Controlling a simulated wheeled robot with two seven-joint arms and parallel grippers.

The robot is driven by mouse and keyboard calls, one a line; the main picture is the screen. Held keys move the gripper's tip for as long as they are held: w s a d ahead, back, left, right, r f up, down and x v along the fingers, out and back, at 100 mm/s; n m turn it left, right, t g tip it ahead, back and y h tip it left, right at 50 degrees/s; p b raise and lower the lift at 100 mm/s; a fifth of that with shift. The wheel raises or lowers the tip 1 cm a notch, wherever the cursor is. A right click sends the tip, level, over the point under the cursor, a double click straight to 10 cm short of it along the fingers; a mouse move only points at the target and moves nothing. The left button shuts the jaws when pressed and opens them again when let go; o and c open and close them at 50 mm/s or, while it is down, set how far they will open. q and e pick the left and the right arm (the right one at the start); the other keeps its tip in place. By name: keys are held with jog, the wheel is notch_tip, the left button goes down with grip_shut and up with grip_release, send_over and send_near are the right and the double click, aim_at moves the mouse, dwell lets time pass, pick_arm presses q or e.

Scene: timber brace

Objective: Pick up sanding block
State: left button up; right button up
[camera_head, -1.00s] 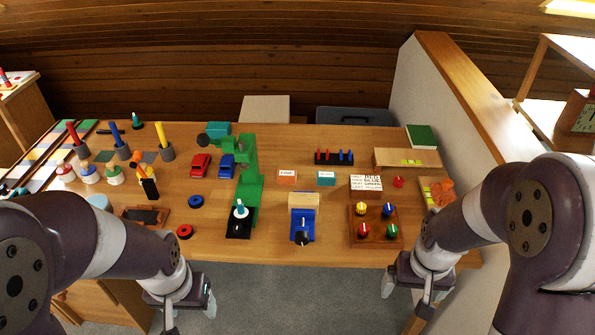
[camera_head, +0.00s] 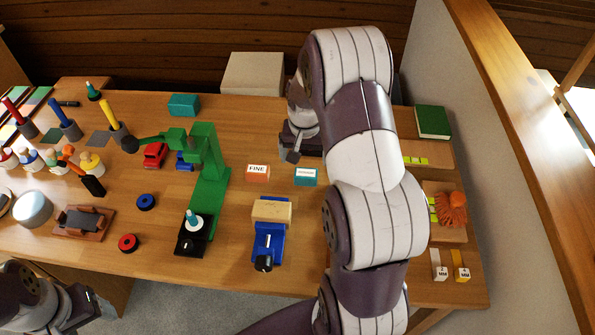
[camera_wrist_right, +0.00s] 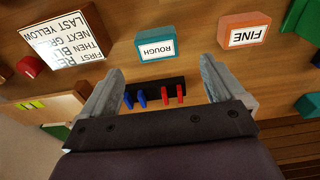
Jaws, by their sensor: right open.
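Two labelled blocks lie side by side on the bench. The orange one reads FINE (camera_head: 257,173), and the teal one (camera_head: 306,177) has a white label that reads ROUGH in the wrist view (camera_wrist_right: 155,47). The orange block also shows in the wrist view (camera_wrist_right: 244,30), upside down. My right gripper (camera_head: 291,153) is open and empty, just behind the teal block, apart from both blocks. Its two fingers (camera_wrist_right: 158,88) frame a black rack with blue and red pegs in the wrist view. My left gripper (camera_head: 78,308) is partly visible at the lower left; its jaw state is unclear.
A green machine (camera_head: 209,165) stands left of the blocks, and a blue vise (camera_head: 268,243) holds wood in front. A white instruction card (camera_wrist_right: 65,42) lies beside the teal block. My right arm covers the bench to the right.

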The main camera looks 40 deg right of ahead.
aim_at(306, 173)
jog(key=f, duration=0.5)
jog(key=d+f, duration=0.1)
jog(key=f, duration=0.2)
jog(key=shift+w+f, duration=0.1)
jog(key=shift+w, duration=0.1)
jog(key=c, duration=1)
